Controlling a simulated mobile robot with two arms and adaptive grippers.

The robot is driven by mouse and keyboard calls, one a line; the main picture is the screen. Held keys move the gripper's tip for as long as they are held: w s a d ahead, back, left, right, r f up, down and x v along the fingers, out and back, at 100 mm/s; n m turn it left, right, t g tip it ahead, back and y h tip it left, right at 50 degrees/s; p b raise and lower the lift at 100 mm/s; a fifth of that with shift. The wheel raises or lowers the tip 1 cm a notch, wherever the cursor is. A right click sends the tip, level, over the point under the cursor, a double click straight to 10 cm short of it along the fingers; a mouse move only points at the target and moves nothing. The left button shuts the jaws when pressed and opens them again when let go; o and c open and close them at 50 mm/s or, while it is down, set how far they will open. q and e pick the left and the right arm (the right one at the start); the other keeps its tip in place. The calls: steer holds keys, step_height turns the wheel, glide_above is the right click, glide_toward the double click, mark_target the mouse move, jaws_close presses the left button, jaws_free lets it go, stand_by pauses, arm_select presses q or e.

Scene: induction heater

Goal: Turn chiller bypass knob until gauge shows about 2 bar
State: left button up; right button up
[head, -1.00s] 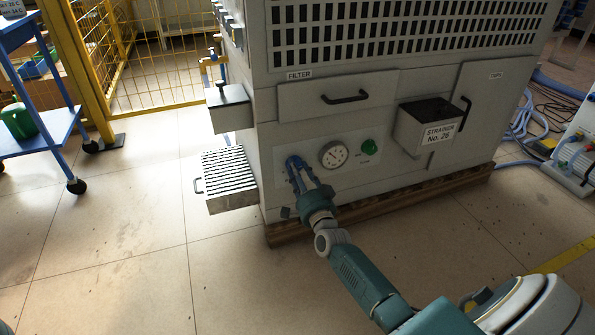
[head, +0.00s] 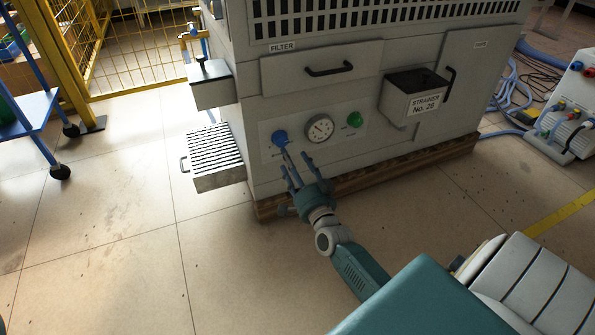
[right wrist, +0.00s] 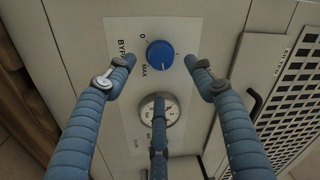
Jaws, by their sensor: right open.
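The blue bypass knob (head: 280,138) is on the lower front panel of the grey cabinet, left of the round gauge (head: 320,128). In the right wrist view the knob (right wrist: 160,54) shows whole, with "0" and "MAX" printed near it. The gauge (right wrist: 160,110) is partly covered by a finger there, and its reading is too small to tell. My right gripper (head: 290,168) is open and empty in front of the panel, just below the knob and apart from it. Its blue fingers (right wrist: 160,78) spread around the knob's image in the wrist view. My left gripper is not in view.
A green button (head: 354,119) is right of the gauge. The strainer box (head: 413,98) and an open vented tray (head: 216,158) stick out from the cabinet. A wooden pallet (head: 385,162) lies under it.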

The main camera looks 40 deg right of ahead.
steer(key=shift+v, duration=2.2)
steer(key=shift+r, duration=0.1)
